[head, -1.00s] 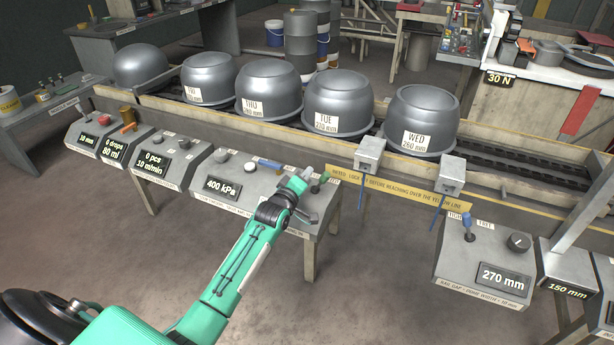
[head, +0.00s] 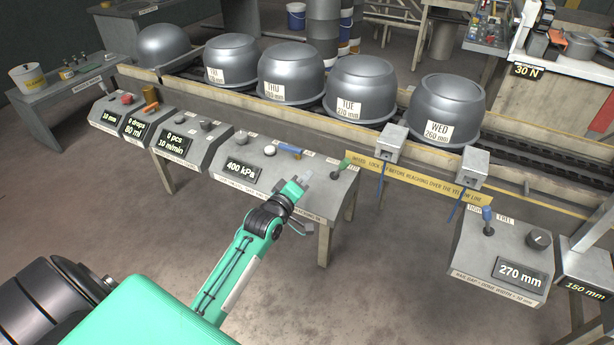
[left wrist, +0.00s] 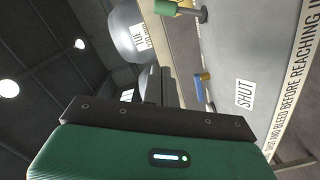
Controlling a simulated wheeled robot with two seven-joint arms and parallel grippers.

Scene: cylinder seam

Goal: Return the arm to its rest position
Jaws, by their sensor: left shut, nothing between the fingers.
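My left arm is green with dark joints and comes in from the lower left in the head view. Its gripper (head: 300,183) is shut and empty, in front of the grey control box (head: 216,168) that reads 400 kPa. It looks apart from the box, though the gap is hard to judge. In the left wrist view the dark gripper fingers (left wrist: 158,86) are together, with a panel marked SHUT (left wrist: 245,95) to their right and a dome marked TUE (left wrist: 128,35) beyond. My right gripper is not in view.
Several grey domes with day labels, such as WED (head: 447,108), sit on the conveyor behind the boxes. A green-handled lever (head: 341,166) stands close to the gripper. Another box reads 270 mm (head: 480,250) at right. The floor in front is clear.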

